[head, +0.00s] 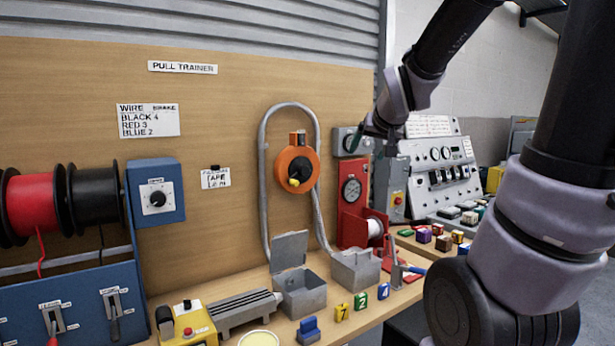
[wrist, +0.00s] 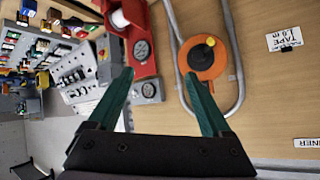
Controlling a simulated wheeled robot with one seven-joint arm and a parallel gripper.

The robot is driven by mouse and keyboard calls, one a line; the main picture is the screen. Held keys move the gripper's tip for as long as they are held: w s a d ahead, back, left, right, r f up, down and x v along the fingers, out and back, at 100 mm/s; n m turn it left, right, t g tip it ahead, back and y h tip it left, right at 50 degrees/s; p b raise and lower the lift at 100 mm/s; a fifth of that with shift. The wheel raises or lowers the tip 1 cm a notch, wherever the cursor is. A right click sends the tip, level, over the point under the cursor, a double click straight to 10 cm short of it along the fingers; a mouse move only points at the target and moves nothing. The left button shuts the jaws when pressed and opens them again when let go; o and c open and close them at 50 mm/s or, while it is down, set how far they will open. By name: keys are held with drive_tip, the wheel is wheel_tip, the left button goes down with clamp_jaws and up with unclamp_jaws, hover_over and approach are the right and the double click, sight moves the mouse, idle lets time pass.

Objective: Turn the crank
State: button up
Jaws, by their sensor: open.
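An orange round reel (head: 297,163) hangs on the wooden board inside a grey conduit loop. A small crank with a yellow knob (head: 294,183) sits at its dark hub. In the wrist view the orange reel (wrist: 203,62) lies right of centre, with its yellow knob (wrist: 210,41) near the upper right of the disc. My gripper (head: 372,143) is to the right of the reel, in front of the grey box. In the wrist view its teal fingers (wrist: 158,74) are spread wide with nothing between them. The gripper is apart from the crank.
A grey conduit loop (head: 264,185) surrounds the reel. A red unit with a gauge (head: 352,188) stands to its right. Grey open boxes (head: 301,297) and numbered blocks (head: 361,301) sit on the bench below. A sloped grey control panel (head: 440,165) is behind my arm.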

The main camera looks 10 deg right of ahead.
drive_tip(key=w+f+n+t, duration=0.1)
drive_tip(key=w+f+t, duration=0.1)
drive_tip(key=w, duration=0.7)
drive_tip(key=n+t+y, duration=0.4)
drive_tip(key=n+y, duration=0.1)
drive_tip(key=y, duration=0.2)
approach(306, 170)
drive_tip(key=x, duration=0.9)
clamp_jaws()
